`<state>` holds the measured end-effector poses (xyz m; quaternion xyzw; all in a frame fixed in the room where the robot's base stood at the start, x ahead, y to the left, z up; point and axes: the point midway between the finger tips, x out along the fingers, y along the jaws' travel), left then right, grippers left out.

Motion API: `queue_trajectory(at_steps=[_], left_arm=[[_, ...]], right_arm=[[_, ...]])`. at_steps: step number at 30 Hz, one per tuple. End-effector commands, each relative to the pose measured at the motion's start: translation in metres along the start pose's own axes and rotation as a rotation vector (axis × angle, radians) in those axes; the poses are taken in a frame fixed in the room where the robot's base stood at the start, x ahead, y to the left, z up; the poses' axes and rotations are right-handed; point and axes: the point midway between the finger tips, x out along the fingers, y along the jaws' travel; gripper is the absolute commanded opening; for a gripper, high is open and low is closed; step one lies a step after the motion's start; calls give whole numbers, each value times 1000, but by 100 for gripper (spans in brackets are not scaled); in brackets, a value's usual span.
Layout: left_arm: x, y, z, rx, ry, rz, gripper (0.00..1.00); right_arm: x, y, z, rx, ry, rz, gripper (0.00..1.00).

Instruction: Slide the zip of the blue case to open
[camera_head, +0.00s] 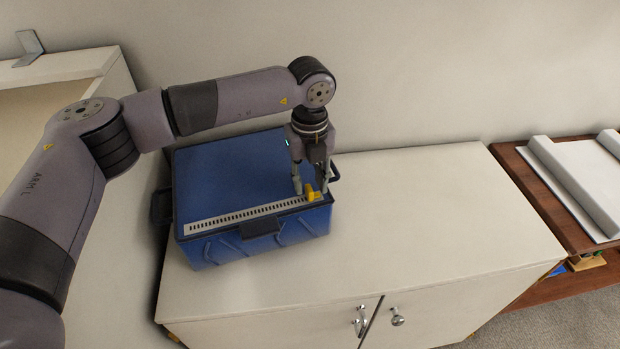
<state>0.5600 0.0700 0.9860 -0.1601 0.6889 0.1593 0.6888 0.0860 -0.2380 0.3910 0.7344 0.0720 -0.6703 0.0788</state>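The blue case (230,175) sits on the left part of a white cabinet top, with dark handles at its sides and front. A pale toothed zip strip (245,217) runs along the front edge of its lid. A yellow zip pull (313,194) is at the strip's right end. My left gripper (311,190) points down over that right end, with its fingers on either side of the yellow pull. I cannot tell whether the fingers press on the pull. My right gripper is not in view.
The white cabinet top (430,220) is clear to the right of the case. Cabinet door handles (397,317) show at the front. A brown wooden shelf unit (540,190) with a white tray-like piece (580,175) stands at the right. A wall is behind.

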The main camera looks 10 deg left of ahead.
Motion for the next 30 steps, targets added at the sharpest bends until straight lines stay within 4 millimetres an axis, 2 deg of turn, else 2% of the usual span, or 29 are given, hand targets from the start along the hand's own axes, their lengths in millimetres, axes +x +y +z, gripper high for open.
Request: queue_trajectory(at_steps=[4, 7, 21, 25, 30], left_arm=[[-1, 0, 0, -1, 0, 0, 31], [-10, 0, 1, -1, -2, -1, 31], [-100, -1, 1, -1, -2, -2, 31], [-114, 0, 0, 0, 0, 0, 31], [-120, 0, 0, 0, 0, 0, 31]], right_arm=[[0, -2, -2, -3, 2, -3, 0], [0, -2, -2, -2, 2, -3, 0], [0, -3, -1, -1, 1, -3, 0], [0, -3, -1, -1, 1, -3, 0], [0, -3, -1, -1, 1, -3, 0]])
